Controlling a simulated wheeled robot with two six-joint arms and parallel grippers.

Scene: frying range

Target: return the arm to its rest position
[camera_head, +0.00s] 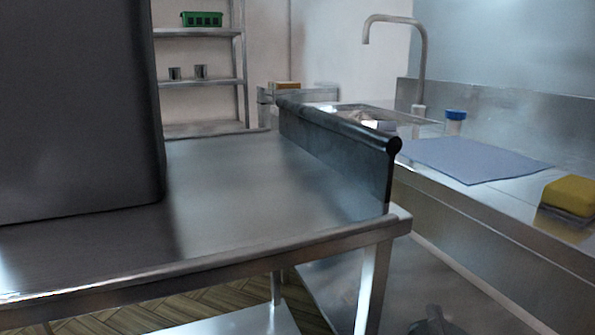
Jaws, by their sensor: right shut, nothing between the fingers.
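My right gripper (430,322) shows as a small dark shape at the bottom edge, right of the middle. It is shut and empty, low down in front of the sink counter and to the right of the steel table's leg. Most of it and its arm are cut off by the picture's edge. My left gripper is not in view.
A steel table (240,190) with a dark raised edge (335,150) bears a big dark box (75,110). On the right counter are a blue cloth (470,158), a yellow sponge (570,195), a blue-capped container (455,122) and a tap (424,60). Shelves (200,83) stand behind.

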